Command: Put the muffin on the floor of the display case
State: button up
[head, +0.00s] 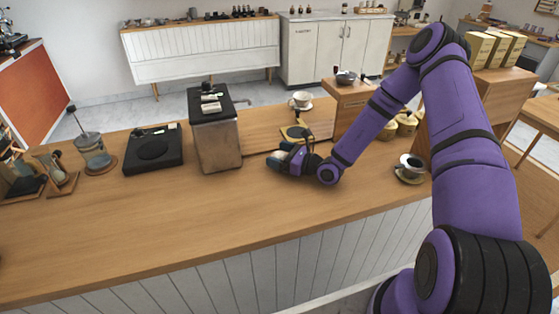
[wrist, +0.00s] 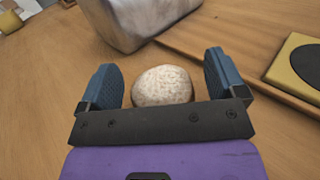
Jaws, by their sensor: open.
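A round, pale, speckled thing, which looks like the top of the muffin (wrist: 163,86), sits between the two blue fingers of my gripper (wrist: 160,62) in the wrist view. The fingers are open, with a gap on each side of it, wider on the right. I cannot identify a display case for certain in either view.
The metal box (head: 216,143) stands close to my gripper. A wooden board (head: 258,138) with a yellow-edged black pad (head: 294,132) lies behind it. The counter's front left (head: 130,220) is clear.

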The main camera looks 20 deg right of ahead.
jog(key=c, duration=1.1)
jog(key=shift+o, duration=0.2)
jog(key=shift+r, duration=0.1)
